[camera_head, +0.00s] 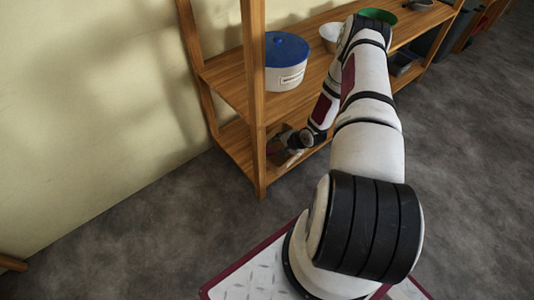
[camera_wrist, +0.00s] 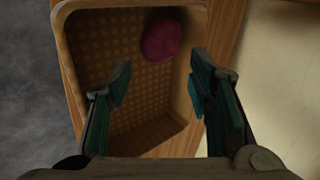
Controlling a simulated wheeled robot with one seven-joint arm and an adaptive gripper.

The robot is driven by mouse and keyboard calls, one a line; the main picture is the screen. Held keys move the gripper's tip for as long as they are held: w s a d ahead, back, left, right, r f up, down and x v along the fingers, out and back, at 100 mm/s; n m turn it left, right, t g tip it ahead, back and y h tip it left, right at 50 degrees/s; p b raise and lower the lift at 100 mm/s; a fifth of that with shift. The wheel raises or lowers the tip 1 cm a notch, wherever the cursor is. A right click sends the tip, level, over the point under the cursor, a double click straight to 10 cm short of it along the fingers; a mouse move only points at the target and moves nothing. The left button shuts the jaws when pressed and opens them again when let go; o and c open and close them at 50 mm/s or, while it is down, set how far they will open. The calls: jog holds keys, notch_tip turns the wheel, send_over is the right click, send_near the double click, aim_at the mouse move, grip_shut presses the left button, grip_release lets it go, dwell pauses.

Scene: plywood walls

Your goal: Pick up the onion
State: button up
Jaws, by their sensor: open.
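The onion (camera_wrist: 163,41) is a dark red-purple round thing in the wrist view. It lies in a brown tray (camera_wrist: 70,58) with a dotted floor, near the tray's upper edge in the picture. My gripper (camera_wrist: 160,72) is open, with its two fingers over the tray, one on each side of the picture. The onion shows beyond the fingertips, between their lines and untouched. In the head view my gripper (camera_head: 291,142) is at the lower shelf, small and dark. I cannot make out the onion there.
The wooden shelf unit (camera_head: 228,78) stands against the wall, its post close to my arm. On the upper board are a white pot with a blue lid (camera_head: 286,62), a white bowl (camera_head: 331,36) and a green bowl (camera_head: 378,15). The grey floor (camera_head: 140,225) in front is clear.

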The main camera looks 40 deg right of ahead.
aim_at(271, 149)
jog(key=shift+a+b+x, duration=0.1)
jog(key=shift+b+x, duration=0.8)
jog(key=shift+x, duration=0.65)
jog(key=shift+a+b+x, duration=0.15)
jog(key=shift+b+x, duration=0.7)
jog(key=shift+x, duration=0.7)
jog(key=shift+r, duration=0.1)
jog(key=c, duration=0.8)
jog(key=shift+c, duration=0.2)
